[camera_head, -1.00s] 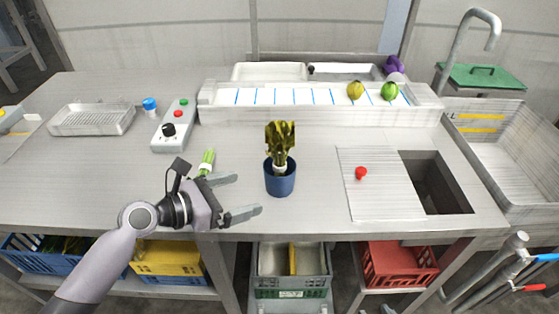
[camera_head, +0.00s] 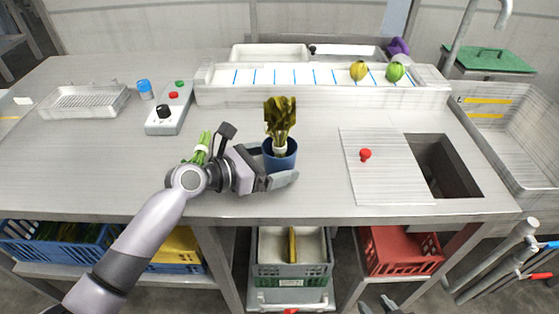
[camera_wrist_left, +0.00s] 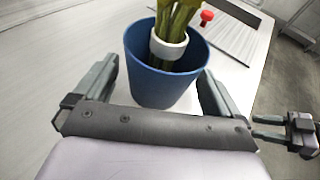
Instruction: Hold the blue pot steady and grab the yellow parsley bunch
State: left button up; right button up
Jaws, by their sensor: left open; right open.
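The blue pot (camera_head: 284,160) stands upright on the table in the head view. The yellow parsley bunch (camera_head: 280,118), dark yellow-olive with a white band round its stems, stands in it. My left gripper (camera_head: 281,170) is open, with a finger on each side of the pot. In the left wrist view the pot (camera_wrist_left: 160,85) sits between the fingers of the left gripper (camera_wrist_left: 158,88); I cannot tell whether they touch it. My right gripper (camera_head: 380,304) shows partly at the bottom edge of the head view. It is open and empty in the left wrist view (camera_wrist_left: 268,127), away from the pot.
A green bunch (camera_head: 203,145) lies partly behind my left arm. A control box (camera_head: 170,112) and blue-capped jar (camera_head: 144,89) are further left. A white trough (camera_head: 300,94) runs along the back. A red knob (camera_head: 365,154) and a square opening (camera_head: 440,165) are to the right.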

pick_arm(q)
jog(key=shift+w+d+f, duration=0.1)
jog(key=shift+w+d, duration=0.1)
jog(key=shift+d, duration=0.1)
jog(key=c, duration=0.7)
jog(key=shift+c, duration=0.2)
